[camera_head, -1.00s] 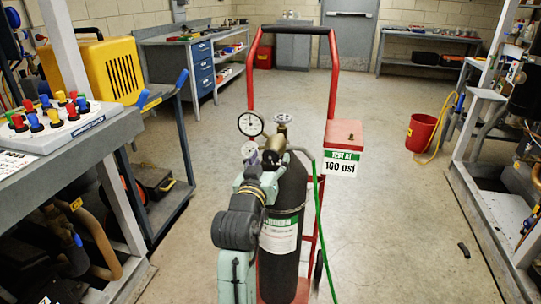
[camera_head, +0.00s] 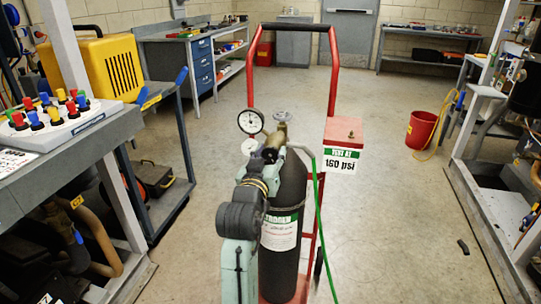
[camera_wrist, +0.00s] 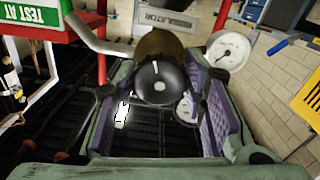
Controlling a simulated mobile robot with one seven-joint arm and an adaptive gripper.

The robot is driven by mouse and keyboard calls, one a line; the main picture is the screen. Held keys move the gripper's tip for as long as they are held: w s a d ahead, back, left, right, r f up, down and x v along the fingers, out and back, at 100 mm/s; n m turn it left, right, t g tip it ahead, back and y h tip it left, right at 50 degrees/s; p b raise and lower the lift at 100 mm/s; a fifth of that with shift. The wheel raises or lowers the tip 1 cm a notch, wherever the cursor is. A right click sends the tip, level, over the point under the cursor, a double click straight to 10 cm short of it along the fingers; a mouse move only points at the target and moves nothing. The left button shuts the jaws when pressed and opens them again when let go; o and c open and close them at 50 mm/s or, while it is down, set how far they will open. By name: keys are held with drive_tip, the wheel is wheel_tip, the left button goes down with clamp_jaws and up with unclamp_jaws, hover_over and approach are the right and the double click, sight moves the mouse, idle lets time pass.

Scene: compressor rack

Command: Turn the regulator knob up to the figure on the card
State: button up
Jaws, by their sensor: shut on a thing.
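The regulator knob (camera_wrist: 160,84) is black with a white mark and sits between my gripper's purple-padded fingers in the wrist view. My gripper (camera_head: 263,165) is shut on it, and hides it in the head view. The brass regulator body shows behind the knob. A large white dial gauge (camera_head: 250,122) stands at the upper left of the regulator; it also shows in the wrist view (camera_wrist: 229,51). A smaller gauge (camera_head: 249,147) sits below it. The card (camera_head: 341,161) reads "TEST AT 160 psi". The needle readings are too small to tell.
The dark cylinder (camera_head: 289,190) stands on a red hand cart (camera_head: 333,70). A green hose (camera_head: 317,235) hangs down its right side. A bench with coloured buttons (camera_head: 55,112) is at the left. Open floor lies around the cart; a red bucket (camera_head: 421,130) stands at the right.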

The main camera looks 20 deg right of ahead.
drive_tip(key=c, duration=0.3)
drive_tip(key=shift+m, duration=0.7)
drive_tip(key=shift+c, duration=0.2)
drive_tip(key=o, duration=1.2)
drive_tip(key=v, duration=0.7)
drive_tip(key=shift+s+a, duration=0.15)
drive_tip(key=shift+s, duration=0.05)
drive_tip(key=shift+a, duration=0.1)
